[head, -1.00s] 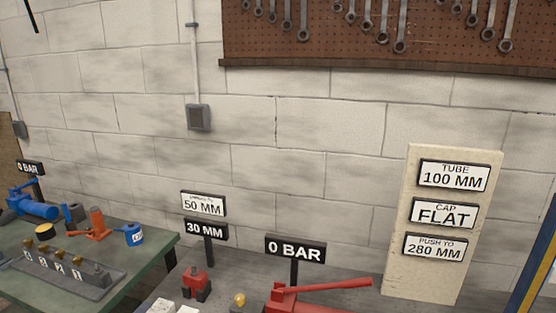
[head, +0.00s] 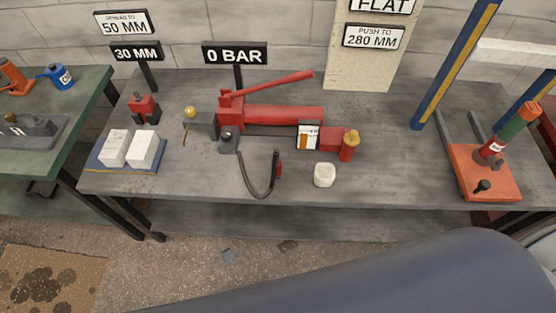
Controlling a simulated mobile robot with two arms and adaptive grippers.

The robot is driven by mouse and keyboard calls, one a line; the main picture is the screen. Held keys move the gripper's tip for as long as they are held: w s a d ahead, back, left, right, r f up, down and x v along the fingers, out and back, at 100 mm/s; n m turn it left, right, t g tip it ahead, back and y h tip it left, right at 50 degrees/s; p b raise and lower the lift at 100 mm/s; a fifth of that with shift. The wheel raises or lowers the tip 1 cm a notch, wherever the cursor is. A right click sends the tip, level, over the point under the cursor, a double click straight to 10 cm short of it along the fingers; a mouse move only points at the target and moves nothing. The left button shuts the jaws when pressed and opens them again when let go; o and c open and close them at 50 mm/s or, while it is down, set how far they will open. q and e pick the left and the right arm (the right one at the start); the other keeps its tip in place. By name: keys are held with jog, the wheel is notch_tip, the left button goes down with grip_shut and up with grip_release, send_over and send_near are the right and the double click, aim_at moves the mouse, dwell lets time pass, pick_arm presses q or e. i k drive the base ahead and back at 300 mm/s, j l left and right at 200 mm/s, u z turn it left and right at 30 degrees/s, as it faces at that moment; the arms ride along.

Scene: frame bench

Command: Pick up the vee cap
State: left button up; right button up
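I cannot tell for certain which piece is the vee cap. Small pieces on the grey bench (head: 300,180) include a dark grey block (head: 201,125) and a small dark round-topped piece (head: 228,141) left of the red hand pump (head: 275,117). A white cup-like piece (head: 324,176) stands near the front edge. A small red cylinder with a yellow top (head: 347,147) stands at the pump's right end. Neither gripper is in view.
A red spreader (head: 144,108) stands behind white blocks (head: 142,150) on a blue mat. A blue-and-yellow post (head: 455,65) and an orange base (head: 482,173) are at right. A large dark rounded surface (head: 350,275) fills the bottom. The bench's middle front is mostly clear.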

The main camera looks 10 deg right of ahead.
aim_at(529, 110)
jog(key=z, duration=2.05)
